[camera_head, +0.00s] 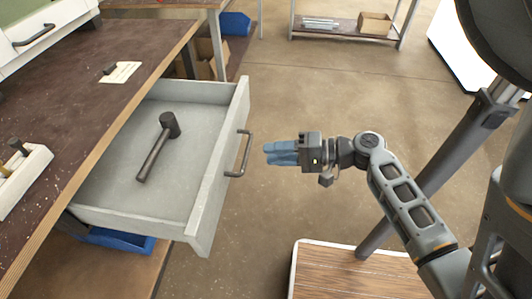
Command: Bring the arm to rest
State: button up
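My gripper (267,154) has blue fingers and a dark body. It is in the middle of the head view, over open floor, pointing left toward the drawer handle (239,154) and apart from it. Its fingers appear close together and nothing shows between them, but I cannot tell if they are fully shut. My arm reaches in from the lower right, bent at the wrist.
A grey drawer (206,222) stands pulled out of the workbench (60,190), with a dark mallet (158,147) lying inside. A block with small tools (32,172) and a white card (120,73) sit on the bench. A shelf (338,30) stands behind.

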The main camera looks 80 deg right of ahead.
dwell(0.6)
jog(key=s+a+f+n+g+h, duration=0.25)
jog(key=a+f+n+g, duration=0.3)
jog(key=a, duration=0.45)
jog(key=s+a+r+n+t+y, duration=0.1)
jog(key=a+r+n+t, duration=0.1)
jog(key=a+r+n, duration=0.4)
jog(key=s+a+r+n+t+y+p, duration=0.1)
jog(key=a+r+n+t, duration=0.2)
jog(key=a+r+n, duration=0.3)
notch_tip(320, 180, up, 5)
jog(key=shift+s+a+r, duration=0.1)
jog(key=shift+s+a, duration=0.2)
jog(key=shift+a, duration=0.35)
